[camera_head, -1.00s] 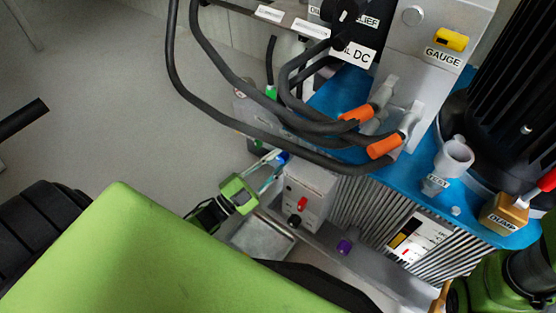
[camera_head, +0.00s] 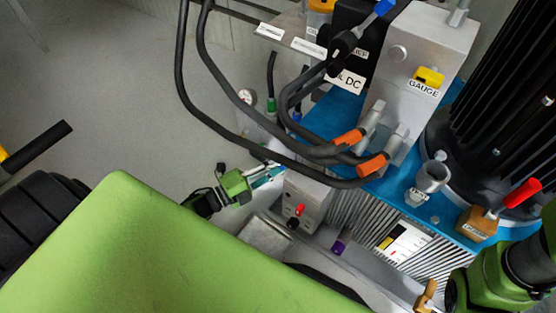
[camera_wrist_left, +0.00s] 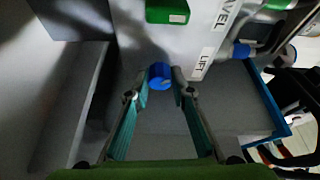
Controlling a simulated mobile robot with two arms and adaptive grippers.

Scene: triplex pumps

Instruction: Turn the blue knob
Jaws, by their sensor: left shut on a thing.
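The blue knob (camera_wrist_left: 159,76) shows in the left wrist view on a grey face beside a label reading LIFT. My left gripper (camera_wrist_left: 161,88) has its teal fingers on either side of the knob, with the tips closed against it. In the head view the left gripper (camera_head: 272,172) reaches in beside a grey control box, and its fingertips are partly lost behind the box's edge. The knob is hidden there. My right gripper is not in view; only part of my green right arm shows at the lower right.
A green knob (camera_wrist_left: 167,11) sits above the blue one. The grey box (camera_head: 308,196) with a red knob stands close to the left gripper. Black hoses (camera_head: 240,120) with orange sleeves loop above. Open floor (camera_head: 110,110) lies to the left.

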